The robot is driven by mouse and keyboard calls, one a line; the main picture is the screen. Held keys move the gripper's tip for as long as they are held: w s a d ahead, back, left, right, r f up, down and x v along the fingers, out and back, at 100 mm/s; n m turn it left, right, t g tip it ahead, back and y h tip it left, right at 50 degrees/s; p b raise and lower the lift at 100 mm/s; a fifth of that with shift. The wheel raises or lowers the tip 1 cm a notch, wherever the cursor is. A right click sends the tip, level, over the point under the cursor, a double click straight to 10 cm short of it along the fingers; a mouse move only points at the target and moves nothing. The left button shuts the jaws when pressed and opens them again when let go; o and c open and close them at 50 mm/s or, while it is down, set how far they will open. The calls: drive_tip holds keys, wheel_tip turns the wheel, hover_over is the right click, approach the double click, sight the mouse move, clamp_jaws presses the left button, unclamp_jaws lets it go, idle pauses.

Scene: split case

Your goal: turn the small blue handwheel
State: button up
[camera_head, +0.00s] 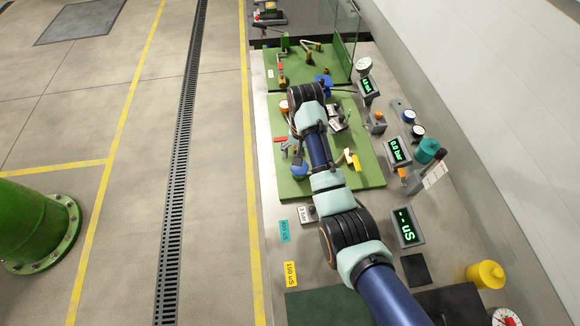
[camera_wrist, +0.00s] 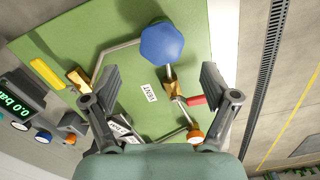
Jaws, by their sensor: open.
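A blue lobed handwheel (camera_wrist: 161,44) shows in the wrist view, on a brass valve in a thin pipe on the green panel. It also shows in the head view (camera_head: 300,170), left of my arm and partly covered by it. A second blue piece (camera_head: 322,82) shows farther up the panel; the frames do not settle which is the smaller handwheel. My gripper (camera_wrist: 158,82) is open and empty, its two fingers spread wide. In the wrist picture the handwheel lies above the gap between the fingertips, apart from both. My arm hides most of the gripper in the head view.
A red lever (camera_wrist: 197,101) and an orange knob (camera_wrist: 195,137) sit near the right finger. A yellow handle (camera_wrist: 46,73) is at the left. A VENT label (camera_wrist: 149,92) lies between the fingers. Digital displays (camera_head: 398,151) line the panel's right side. Open floor is left.

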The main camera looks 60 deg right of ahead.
sight(300, 169)
wheel_tip(300, 169, down, 6)
drive_tip(key=shift+a+b, duration=0.1)
drive_tip(key=shift+b, duration=0.35)
drive_tip(key=c, duration=1.2)
drive_tip(key=shift+o, duration=0.2)
drive_tip(key=shift+r+n+p, duration=0.1)
drive_tip(key=shift+n+p, duration=0.2)
drive_tip(key=shift+p, duration=0.05)
